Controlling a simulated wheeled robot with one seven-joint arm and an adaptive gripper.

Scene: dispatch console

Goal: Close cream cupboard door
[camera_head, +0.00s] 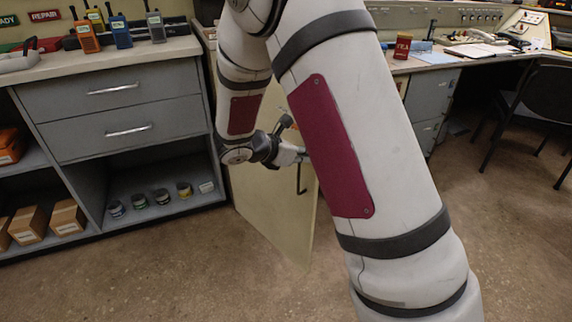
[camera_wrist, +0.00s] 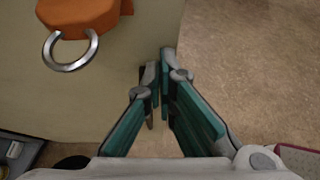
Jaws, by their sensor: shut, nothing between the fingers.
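The cream cupboard door (camera_head: 262,208) stands swung open over the floor, beside the grey drawer unit. A dark bar handle (camera_head: 300,178) shows near its right edge. My gripper (camera_head: 300,154) is at the upper part of the door, by the handle, partly hidden behind my own arm. In the wrist view the cream surface (camera_wrist: 90,100) fills the left and the floor fills the right. My gripper's teal fingers (camera_wrist: 163,65) are shut and empty at the door's edge; I cannot tell if they touch it.
An orange object with a metal ring (camera_wrist: 72,50) lies over the cream surface in the wrist view. A grey drawer unit (camera_head: 115,115) with open shelves stands left. A dark chair (camera_head: 530,110) stands right. Brown floor (camera_head: 150,275) is clear in front.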

